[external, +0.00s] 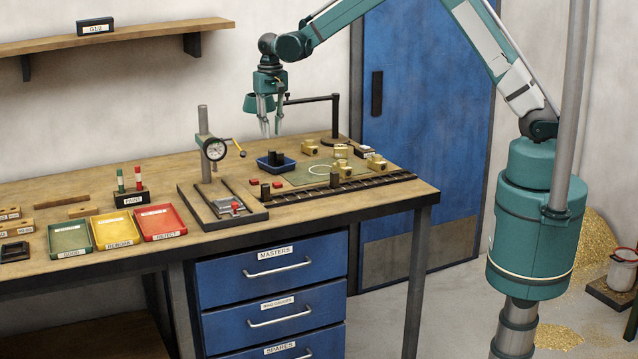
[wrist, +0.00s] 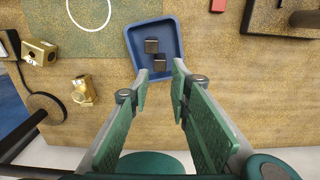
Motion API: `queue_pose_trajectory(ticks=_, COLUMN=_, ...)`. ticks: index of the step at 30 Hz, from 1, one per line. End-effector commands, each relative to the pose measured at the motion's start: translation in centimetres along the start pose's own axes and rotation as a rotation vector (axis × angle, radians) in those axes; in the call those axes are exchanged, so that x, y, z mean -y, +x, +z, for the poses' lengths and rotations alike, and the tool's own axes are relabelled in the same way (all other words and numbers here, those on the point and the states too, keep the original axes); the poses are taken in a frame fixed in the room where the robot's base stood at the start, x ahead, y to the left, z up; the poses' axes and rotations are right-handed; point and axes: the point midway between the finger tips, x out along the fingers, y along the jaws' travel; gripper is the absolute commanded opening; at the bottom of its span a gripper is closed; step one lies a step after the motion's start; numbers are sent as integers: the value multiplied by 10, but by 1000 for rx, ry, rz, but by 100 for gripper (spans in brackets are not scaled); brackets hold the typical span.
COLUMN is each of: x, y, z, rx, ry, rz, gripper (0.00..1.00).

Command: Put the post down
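Two dark posts (external: 272,158) stand upright in a small blue tray (external: 263,166) on the workbench. In the wrist view, both dark posts (wrist: 152,45) show inside the blue tray (wrist: 176,40), beyond my fingertips. Another short dark post (external: 265,191) stands on the bench near the black slotted rack. My gripper (external: 272,127) points down above the bench, behind and above the tray. In the wrist view, my gripper (wrist: 161,76) has its fingers apart, with a clear gap and nothing seen between them. Which post the task means cannot be told.
A black stand (external: 335,118) rises close to my gripper's right. Brass parts (external: 376,162) lie around a green mat (external: 300,178) with a white circle. A dial gauge stand (external: 204,150) is at left. Green, yellow and red trays (external: 158,222) lie further left.

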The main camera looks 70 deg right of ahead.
Motion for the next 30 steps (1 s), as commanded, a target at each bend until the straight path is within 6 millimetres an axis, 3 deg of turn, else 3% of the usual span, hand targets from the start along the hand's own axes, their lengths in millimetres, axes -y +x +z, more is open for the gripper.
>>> queue_pose_trajectory(ticks=9, x=0, y=-25, z=0, rx=0, ry=0, rz=0, gripper=20)
queue_pose_trajectory(ticks=30, x=0, y=-28, z=1, rx=-1, ry=-1, rz=-1, gripper=20)
